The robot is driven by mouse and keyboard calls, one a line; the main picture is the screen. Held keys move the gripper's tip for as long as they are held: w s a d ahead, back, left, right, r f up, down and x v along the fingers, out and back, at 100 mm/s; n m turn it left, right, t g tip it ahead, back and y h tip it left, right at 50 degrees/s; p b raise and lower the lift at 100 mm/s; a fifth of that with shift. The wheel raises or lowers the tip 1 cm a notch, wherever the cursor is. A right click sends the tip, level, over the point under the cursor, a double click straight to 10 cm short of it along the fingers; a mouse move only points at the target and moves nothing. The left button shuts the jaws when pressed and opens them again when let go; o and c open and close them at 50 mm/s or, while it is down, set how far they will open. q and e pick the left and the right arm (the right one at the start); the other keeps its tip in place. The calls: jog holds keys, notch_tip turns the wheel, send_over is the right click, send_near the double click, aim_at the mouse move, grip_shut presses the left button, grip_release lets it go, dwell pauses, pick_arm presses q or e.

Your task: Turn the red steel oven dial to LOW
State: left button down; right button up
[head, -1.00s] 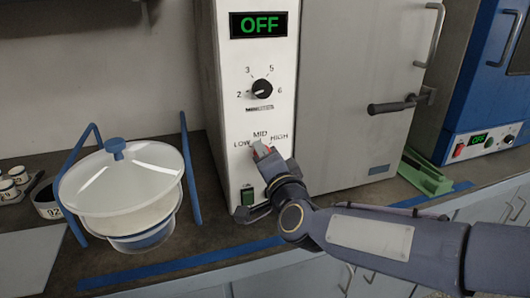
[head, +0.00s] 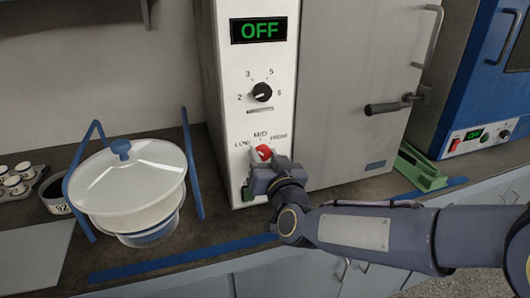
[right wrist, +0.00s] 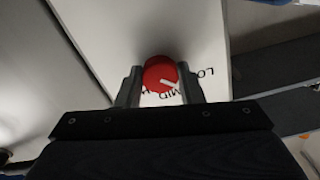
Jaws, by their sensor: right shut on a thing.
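The red dial (head: 263,152) sits low on the white front panel of the steel oven (head: 262,100), among the labels LOW, MID and HIGH. My right gripper (head: 264,164) is at the dial, its fingers shut on it from both sides. In the right wrist view the round red dial (right wrist: 160,73) lies between the two fingertips (right wrist: 160,88). Its white pointer mark aims between the MID and LOW labels, which appear upside down there. The fingers partly cover the lettering. My left gripper is not in view.
Above is a black numbered knob (head: 262,92) and a green OFF display (head: 259,30). A lidded white pot (head: 128,190) in a blue frame stands left. A green bracket (head: 420,168) and blue oven (head: 470,90) are right. Blue tape (head: 185,258) runs along the counter's front.

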jog(key=shift+n+p, duration=0.4)
jog(key=shift+n, duration=0.9)
jog(key=o, duration=1)
jog(key=shift+s, duration=0.1)
jog(key=v, duration=0.7)
jog(key=shift+s, duration=0.3)
jog(key=shift+d, duration=0.1)
